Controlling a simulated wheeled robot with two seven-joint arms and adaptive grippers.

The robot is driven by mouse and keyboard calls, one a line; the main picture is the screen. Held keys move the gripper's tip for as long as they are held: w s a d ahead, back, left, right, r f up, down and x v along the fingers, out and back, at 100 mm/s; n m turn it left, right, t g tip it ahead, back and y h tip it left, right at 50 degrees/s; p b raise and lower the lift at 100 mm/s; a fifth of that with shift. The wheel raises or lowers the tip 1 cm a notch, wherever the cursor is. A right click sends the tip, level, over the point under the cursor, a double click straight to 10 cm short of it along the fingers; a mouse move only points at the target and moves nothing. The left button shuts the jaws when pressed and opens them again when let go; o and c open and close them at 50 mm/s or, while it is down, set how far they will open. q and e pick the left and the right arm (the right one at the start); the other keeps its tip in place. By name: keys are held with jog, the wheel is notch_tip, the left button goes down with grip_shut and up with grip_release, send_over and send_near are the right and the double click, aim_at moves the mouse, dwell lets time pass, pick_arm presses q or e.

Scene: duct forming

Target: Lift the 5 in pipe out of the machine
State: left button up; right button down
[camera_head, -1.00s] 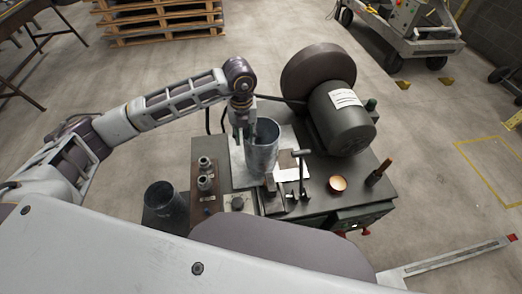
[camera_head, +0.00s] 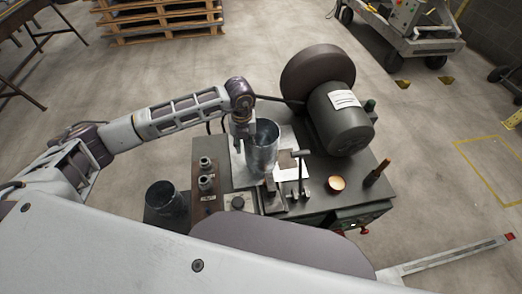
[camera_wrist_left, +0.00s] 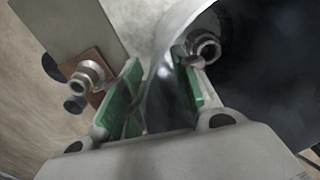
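A grey metal pipe (camera_head: 264,158) stands upright on the machine (camera_head: 322,190), its open top facing up. My left gripper (camera_head: 243,140) points down at the pipe's left rim. In the left wrist view the pipe's curved wall (camera_wrist_left: 172,88) lies between the green-padded fingers of the gripper (camera_wrist_left: 160,103). The fingers are spread, with a gap between the left pad and the wall; whether the right pad touches the wall is unclear. The pipe's lower end is partly hidden by machine parts. My right gripper is out of view.
A second, shorter dark pipe (camera_head: 163,198) stands left of the machine. A large motor (camera_head: 342,118) is right of the pipe. An upright lever (camera_head: 300,172), knobs (camera_head: 206,172) and a copper-coloured cup (camera_head: 337,183) are close by. Space above the pipe looks clear.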

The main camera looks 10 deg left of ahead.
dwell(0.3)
pick_arm(q)
grip_shut()
dwell(0.3)
